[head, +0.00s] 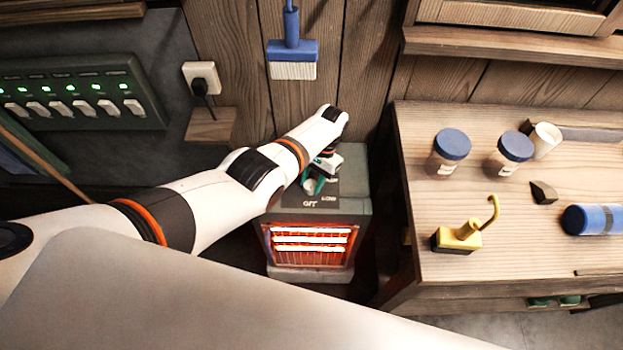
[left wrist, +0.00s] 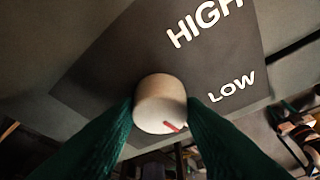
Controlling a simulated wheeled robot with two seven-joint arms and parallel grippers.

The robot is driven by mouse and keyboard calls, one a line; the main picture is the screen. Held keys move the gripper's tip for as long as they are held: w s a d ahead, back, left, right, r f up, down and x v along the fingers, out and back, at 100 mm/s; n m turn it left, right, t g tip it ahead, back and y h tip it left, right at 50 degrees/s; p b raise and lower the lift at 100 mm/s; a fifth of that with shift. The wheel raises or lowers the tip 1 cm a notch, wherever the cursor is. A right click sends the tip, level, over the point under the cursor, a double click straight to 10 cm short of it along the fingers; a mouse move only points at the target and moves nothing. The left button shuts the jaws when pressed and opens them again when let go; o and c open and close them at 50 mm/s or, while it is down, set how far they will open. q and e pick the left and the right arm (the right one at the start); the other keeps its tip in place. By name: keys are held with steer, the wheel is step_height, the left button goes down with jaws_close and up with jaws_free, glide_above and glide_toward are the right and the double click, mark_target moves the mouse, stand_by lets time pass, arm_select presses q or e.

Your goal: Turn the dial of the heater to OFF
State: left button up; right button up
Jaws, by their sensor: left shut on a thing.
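The heater (head: 362,190) is a grey-green box on the floor with glowing orange bars in its front. In the left wrist view the panel (left wrist: 110,75) shows HIGH and LOW. The dial (left wrist: 160,92) is a white round knob with a red mark near its lower edge, turned to the lower right, below LOW. My left gripper (head: 313,184) has its green fingers (left wrist: 160,120) shut on the dial from both sides. In the head view the dial is mostly hidden. My right gripper is out of view.
A wooden workbench (head: 440,270) stands right of the heater, with blue-lidded jars (head: 451,145) and a yellow tool (head: 460,235) on it. A switch panel (head: 80,95) and a socket with a plug (head: 201,78) are on the left wall. A blue brush (head: 291,55) hangs above.

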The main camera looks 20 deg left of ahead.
arm_select(q)
steer(key=shift+m+y, duration=0.3)
steer(key=shift+m, duration=0.5)
steer(key=o, duration=1)
steer(key=shift+t, duration=0.3)
steer(key=p+v, duration=0.1)
steer(key=v, duration=1.1)
steer(key=shift+d, duration=0.1)
steer(key=shift+f, duration=0.1)
